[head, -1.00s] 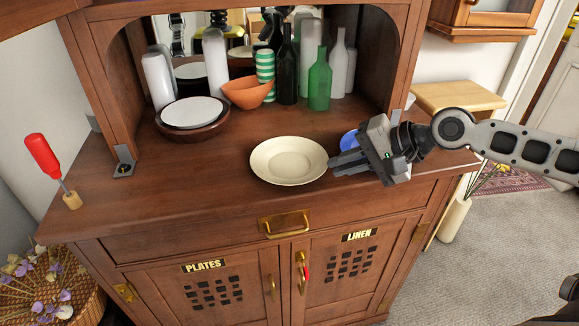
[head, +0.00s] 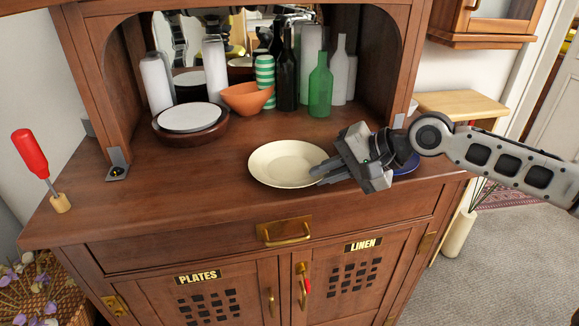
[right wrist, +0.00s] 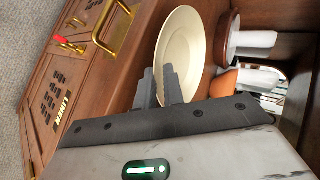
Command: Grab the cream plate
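The cream plate (head: 285,163) lies on the wooden sideboard top. It also shows in the right wrist view (right wrist: 181,45). My right gripper (head: 316,177) is at the plate's right edge, its fingertips overlapping the rim in the picture. In the right wrist view its two fingers (right wrist: 160,72) stand a little apart, one in front of the plate and one beside its edge. The gripper looks open; I cannot tell whether a finger touches the rim. My left gripper is not in view.
A blue dish (head: 405,162) is partly hidden behind my right gripper. Behind are a white plate on a brown bowl (head: 190,118), an orange bowl (head: 246,98), a striped cup (head: 265,78) and several bottles, including a green one (head: 320,88).

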